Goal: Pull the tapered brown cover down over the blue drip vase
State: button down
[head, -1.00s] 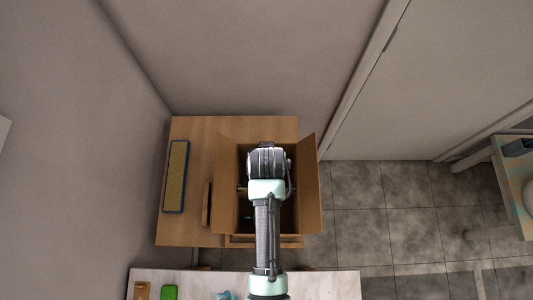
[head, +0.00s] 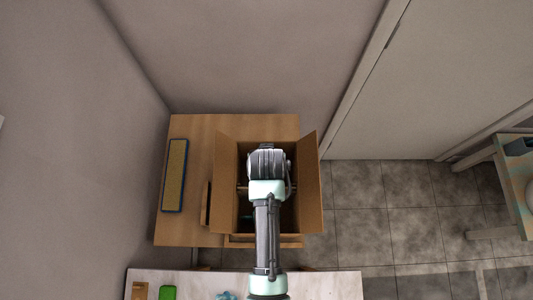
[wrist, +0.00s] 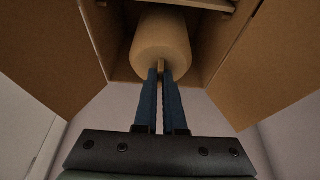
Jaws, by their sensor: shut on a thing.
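The tapered brown cover (wrist: 160,30) shows in the wrist view at the mouth of the open cardboard box, its rounded end facing me. My gripper (wrist: 161,72) is shut on a small tab at that end of the cover. In the head view my own arm hides the cover and the fingers above the box. The blue drip vase is not visible in either view, so I cannot tell how the cover sits relative to it.
The cardboard box (head: 226,185) stands on a wooden table (head: 195,232) with its side flaps spread out. Dividers show inside. A yellow, blue-edged panel (head: 175,175) lies to the left. A pale counter (head: 320,285) with small items is in front.

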jog(key=shift+f+b, duration=1.65)
jog(key=shift+f, duration=1)
dwell(0.6)
dwell(0.7)
jog(key=c, duration=0.9)
grip_release()
jog(key=shift+p+v, duration=3.05)
jog(key=shift+p, duration=0.5)
jog(key=b+v, duration=0.1)
jog(key=v, duration=1.2)
jog(key=shift+f, duration=0.1)
